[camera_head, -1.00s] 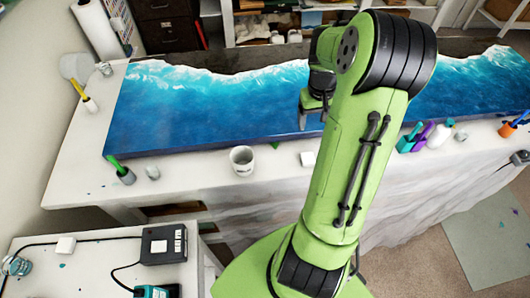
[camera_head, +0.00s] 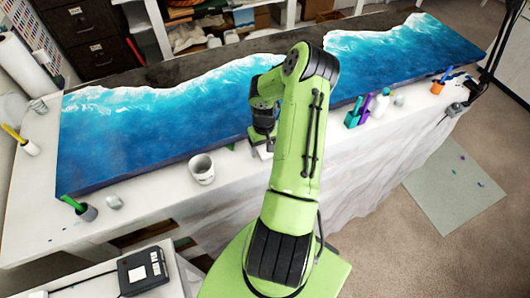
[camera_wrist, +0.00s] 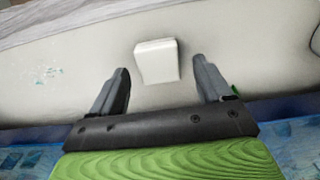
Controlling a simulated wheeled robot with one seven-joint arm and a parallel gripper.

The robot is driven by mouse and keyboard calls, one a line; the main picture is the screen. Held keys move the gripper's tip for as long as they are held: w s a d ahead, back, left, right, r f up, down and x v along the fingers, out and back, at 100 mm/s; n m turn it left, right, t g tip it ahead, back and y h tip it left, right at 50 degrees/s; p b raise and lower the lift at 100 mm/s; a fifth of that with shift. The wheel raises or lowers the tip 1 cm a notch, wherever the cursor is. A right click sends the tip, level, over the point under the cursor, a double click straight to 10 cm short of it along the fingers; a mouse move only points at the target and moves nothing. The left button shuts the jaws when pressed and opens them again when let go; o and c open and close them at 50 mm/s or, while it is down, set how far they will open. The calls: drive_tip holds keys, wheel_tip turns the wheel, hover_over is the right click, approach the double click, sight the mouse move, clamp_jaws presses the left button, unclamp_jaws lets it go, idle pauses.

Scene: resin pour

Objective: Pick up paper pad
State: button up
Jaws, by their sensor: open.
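The paper pad (camera_wrist: 157,64) is a small white block on the pale tabletop in the wrist view. My gripper (camera_wrist: 161,67) is open, with its two dark fingers to the left and right of the pad and a gap on each side. The pad does not look gripped. In the head view my gripper (camera_head: 261,142) is low over the front strip of the table, and the pad (camera_head: 265,153) shows only partly beside my arm. The height between the fingertips and the pad is hard to judge.
A long blue wave-painted resin slab (camera_head: 190,125) lies behind the pad. A white mug (camera_head: 202,169) stands to the left. Coloured bottles (camera_head: 380,102) stand to the right. A black box (camera_head: 143,270) sits on the nearer table.

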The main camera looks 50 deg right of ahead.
sight(264, 150)
drive_tip(key=shift+f, duration=0.5)
drive_tip(key=c, duration=1.2)
wheel_tip(264, 150, up, 10)
